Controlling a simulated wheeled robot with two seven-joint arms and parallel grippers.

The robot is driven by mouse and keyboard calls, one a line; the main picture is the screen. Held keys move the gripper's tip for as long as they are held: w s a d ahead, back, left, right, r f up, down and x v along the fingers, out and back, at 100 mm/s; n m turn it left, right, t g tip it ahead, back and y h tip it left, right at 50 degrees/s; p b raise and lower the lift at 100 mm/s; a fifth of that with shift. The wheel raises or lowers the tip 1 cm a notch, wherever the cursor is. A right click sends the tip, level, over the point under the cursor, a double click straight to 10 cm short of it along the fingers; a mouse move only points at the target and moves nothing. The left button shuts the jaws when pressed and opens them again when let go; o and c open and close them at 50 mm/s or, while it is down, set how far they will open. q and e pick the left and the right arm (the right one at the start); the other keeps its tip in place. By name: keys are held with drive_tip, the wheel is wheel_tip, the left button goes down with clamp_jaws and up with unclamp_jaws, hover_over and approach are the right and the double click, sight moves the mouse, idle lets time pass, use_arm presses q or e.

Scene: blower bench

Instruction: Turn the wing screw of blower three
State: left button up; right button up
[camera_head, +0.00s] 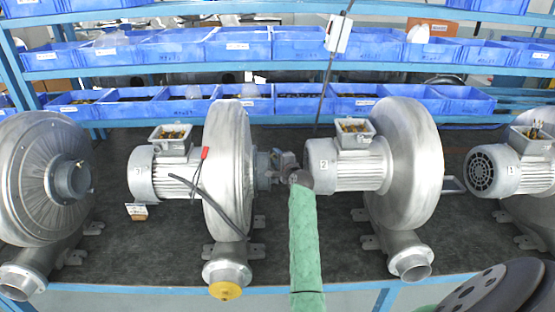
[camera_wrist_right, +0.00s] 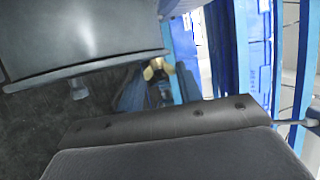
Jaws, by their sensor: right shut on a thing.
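Blower three (camera_head: 228,165) stands left of centre in the head view, a grey round housing with a ribbed motor on its left. My right arm, in a green sleeve, reaches up from the front edge. My right gripper (camera_head: 280,165) is at the port on the right side of that blower, beside the motor of blower two. In the right wrist view, a brass-coloured wing screw (camera_wrist_right: 155,68) shows beside a large grey cylinder (camera_wrist_right: 80,40). My right gripper (camera_wrist_right: 155,90) is shut on it; the fingertips are partly hidden and blurred. My left gripper is not in view.
Blower two (camera_head: 405,160) stands close on the right of my right gripper. Blower one (camera_head: 510,165) is at the far right, another blower (camera_head: 40,180) at the far left. A yellow cap (camera_head: 226,291) covers a front outlet. Blue bins (camera_head: 245,50) fill the shelves behind.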

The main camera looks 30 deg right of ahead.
drive_tip(key=shift+w+d+r+m+g+y, duration=0.15)
drive_tip(key=shift+m+g+y, duration=0.5)
drive_tip(key=shift+g, duration=1.1)
drive_tip(key=shift+w+r+m+g+y, duration=0.15)
drive_tip(key=shift+m+g+y, duration=0.45)
drive_tip(key=shift+g, duration=1.1)
drive_tip(key=shift+w+d+r+m+g+y, duration=0.1)
drive_tip(key=shift+r+m+g+y, duration=0.2)
drive_tip(key=shift+g+y, duration=1)
drive_tip(key=shift+f+g+h, duration=0.1)
drive_tip(key=shift+g+h, duration=0.35)
drive_tip(key=shift+g, duration=0.1)
drive_tip(key=o, duration=1)
